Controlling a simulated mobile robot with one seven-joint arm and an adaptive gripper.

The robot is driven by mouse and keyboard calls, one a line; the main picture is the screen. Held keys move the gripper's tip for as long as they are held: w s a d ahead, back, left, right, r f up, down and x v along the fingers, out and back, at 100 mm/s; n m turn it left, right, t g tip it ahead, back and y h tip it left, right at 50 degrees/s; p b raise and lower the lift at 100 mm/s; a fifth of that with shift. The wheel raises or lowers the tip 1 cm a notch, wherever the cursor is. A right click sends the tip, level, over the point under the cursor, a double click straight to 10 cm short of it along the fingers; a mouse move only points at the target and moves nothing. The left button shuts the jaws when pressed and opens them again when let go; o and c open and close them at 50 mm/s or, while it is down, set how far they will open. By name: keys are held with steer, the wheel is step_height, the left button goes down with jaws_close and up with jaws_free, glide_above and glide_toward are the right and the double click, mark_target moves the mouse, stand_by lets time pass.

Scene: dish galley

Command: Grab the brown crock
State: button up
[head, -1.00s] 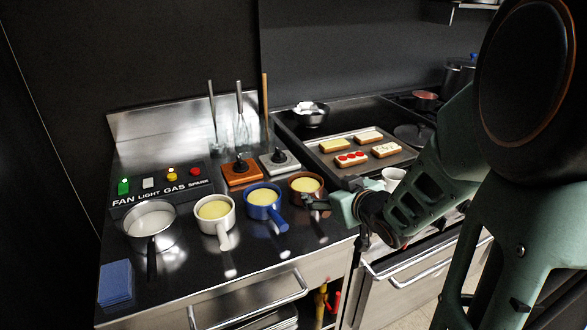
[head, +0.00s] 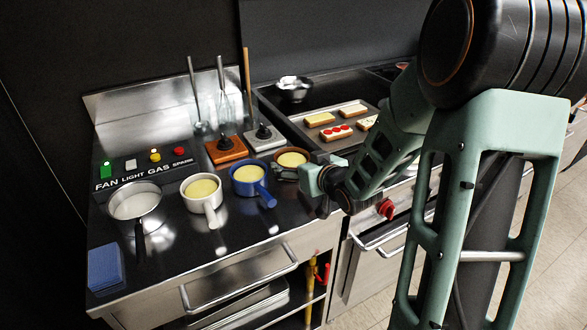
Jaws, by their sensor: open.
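The brown crock (head: 277,165), with pale yellow contents, stands upright on the dark counter in the head view, rightmost in a row of handled pots. My gripper (head: 298,181) is open at the crock's near right side, low by its wall. Its dark fingers hide part of the crock's front and its handle. I cannot tell whether they touch it or whether the handle lies between them.
A blue crock (head: 247,186) stands close on the left, then a white crock (head: 203,203) and a steel saucepan (head: 135,212). Behind are an orange burner block (head: 226,151) and a grey one (head: 264,139). A tray of toasts (head: 325,145) lies behind right.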

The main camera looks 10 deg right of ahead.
steer(key=shift+x, duration=1.4)
steer(key=c, duration=1.8)
steer(key=shift+r, duration=0.1)
steer(key=shift+c, duration=0.2)
steer(key=shift+r, duration=0.1)
